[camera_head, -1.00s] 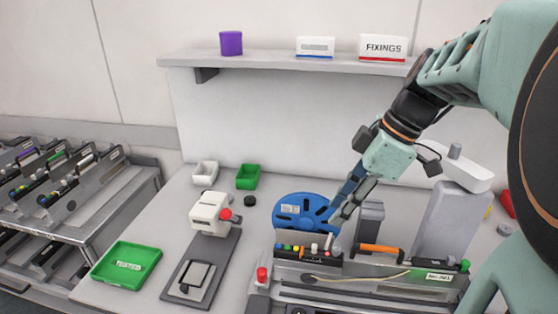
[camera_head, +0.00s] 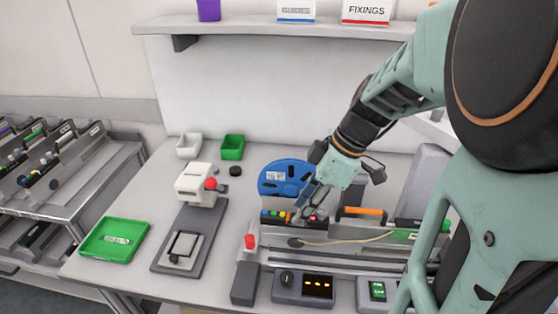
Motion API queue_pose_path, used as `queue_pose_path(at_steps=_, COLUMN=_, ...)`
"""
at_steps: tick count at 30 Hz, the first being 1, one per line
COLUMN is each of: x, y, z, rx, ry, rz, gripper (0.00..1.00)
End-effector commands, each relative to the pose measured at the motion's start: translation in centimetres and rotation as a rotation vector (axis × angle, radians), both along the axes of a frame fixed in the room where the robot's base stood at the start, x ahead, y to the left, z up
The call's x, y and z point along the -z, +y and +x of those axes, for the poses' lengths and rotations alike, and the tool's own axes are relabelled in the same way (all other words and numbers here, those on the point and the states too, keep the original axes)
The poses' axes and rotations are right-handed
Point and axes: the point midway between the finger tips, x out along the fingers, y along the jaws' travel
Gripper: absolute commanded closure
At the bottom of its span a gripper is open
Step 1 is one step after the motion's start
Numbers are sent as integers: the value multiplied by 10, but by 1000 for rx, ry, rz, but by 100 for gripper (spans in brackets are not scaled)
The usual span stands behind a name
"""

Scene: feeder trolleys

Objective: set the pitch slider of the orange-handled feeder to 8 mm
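The feeder (camera_head: 340,236) with the orange handle (camera_head: 362,211) lies on the bench at the right. A blue reel (camera_head: 284,179) stands behind its left end. A dark panel (camera_head: 278,223) with small coloured knobs is at that end. My gripper (camera_head: 304,213) points down at the right part of this panel, close to or touching it. The fingers overlap the panel, so I cannot tell the pitch slider from the other knobs, read its setting, or see whether the fingers are shut.
A control box (camera_head: 288,287) with a knob and lit display stands in front of the feeder, beside a red button (camera_head: 250,241). A white press (camera_head: 194,183) and green tray (camera_head: 114,240) are to the left. A shelf (camera_head: 270,27) runs above. Feeder trolleys (camera_head: 60,190) stand far left.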

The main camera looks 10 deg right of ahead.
Motion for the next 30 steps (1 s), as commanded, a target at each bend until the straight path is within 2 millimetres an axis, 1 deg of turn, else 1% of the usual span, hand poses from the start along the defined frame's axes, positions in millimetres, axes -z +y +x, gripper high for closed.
queue_pose_path(at_steps=4, x=0, y=0, z=0, rx=0, ry=0, rz=0, gripper=73)
queue_pose_path(at_steps=9, x=0, y=0, z=0, rx=0, ry=0, rz=0, gripper=92)
queue_pose_path(at_steps=12, x=-1, y=0, z=0, rx=0, ry=0, rz=0, gripper=100)
queue_pose_path(at_steps=23, x=0, y=1, z=0, rx=-1, ry=0, rz=0, gripper=100)
queue_pose_path(at_steps=30, x=1, y=18, z=6, rx=-1, ry=-2, rz=0, gripper=100)
